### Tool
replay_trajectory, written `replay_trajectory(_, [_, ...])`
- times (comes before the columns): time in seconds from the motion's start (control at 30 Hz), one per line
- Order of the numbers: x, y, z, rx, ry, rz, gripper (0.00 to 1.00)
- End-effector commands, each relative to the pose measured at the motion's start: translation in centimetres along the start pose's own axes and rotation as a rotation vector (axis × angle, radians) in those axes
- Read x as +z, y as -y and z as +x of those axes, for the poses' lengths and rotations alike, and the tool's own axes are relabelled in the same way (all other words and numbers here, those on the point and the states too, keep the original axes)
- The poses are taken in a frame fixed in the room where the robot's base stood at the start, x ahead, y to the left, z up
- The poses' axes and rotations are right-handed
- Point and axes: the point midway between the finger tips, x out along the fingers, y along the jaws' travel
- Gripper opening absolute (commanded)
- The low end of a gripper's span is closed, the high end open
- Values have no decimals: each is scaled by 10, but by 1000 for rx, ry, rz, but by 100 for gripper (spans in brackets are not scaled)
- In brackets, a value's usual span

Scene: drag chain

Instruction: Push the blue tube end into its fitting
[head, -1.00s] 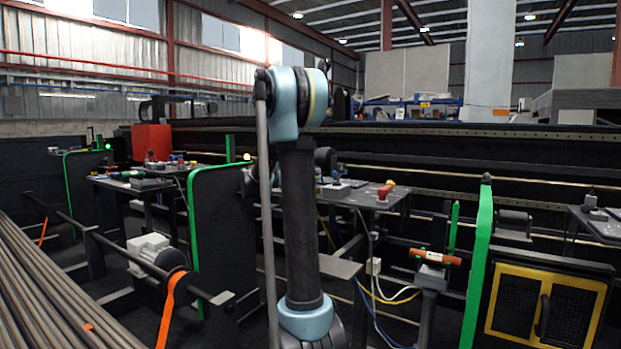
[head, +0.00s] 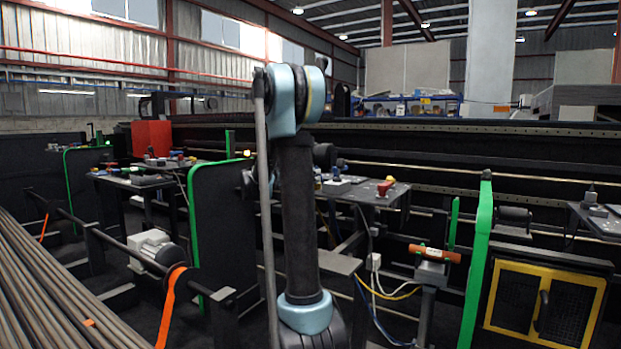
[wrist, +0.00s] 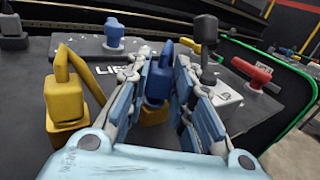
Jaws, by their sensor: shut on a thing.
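My gripper (wrist: 160,75) is in the wrist view, with one grey-and-blue finger on each side of a blue piece (wrist: 158,84). It is shut on this blue piece, which looks like the blue tube end. A yellow part (wrist: 153,115) shows directly below the blue piece, between the fingers. I cannot tell whether the blue piece is seated in it or only above it. The fingers hide the sides of the blue piece. In the head view my arm hides the gripper and the blue piece.
A yellow valve-like piece (wrist: 66,95) stands close left of the fingers. A white block (wrist: 226,97) and a red-handled piece (wrist: 257,74) are at right, a blue knob (wrist: 114,32) behind. A green-edged panel (head: 220,225) stands left of my arm.

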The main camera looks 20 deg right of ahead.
Motion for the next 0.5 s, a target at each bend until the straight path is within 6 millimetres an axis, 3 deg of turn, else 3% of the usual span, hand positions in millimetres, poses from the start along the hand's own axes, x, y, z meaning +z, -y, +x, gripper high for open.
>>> replay_trajectory(0.4, [-8, 0, 0, 0, 0, 0, 0])
replay_trajectory(0.43, [-8, 0, 0, 0, 0, 0, 28])
replay_trajectory(0.5, [-8, 0, 0, 0, 0, 0, 44])
